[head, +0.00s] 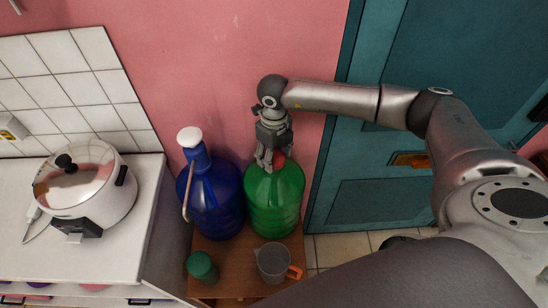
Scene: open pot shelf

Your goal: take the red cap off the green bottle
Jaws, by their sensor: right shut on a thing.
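The green bottle (274,204) stands upright on a small wooden table, right of a blue bottle. The red cap (279,159) is at the green bottle's top and is partly hidden by my right gripper. My right gripper (268,163) points down from above and is shut on the red cap. I cannot tell whether the cap is still seated on the bottle's neck. My left gripper is not in view.
The blue bottle (216,205) with a white pump top (189,137) stands close on the left. A green cup (202,266) and a clear jug (272,262) with an orange handle stand in front on the wooden table (236,262). A white counter with a cooker (90,195) is at left; a teal door (375,205) is at right.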

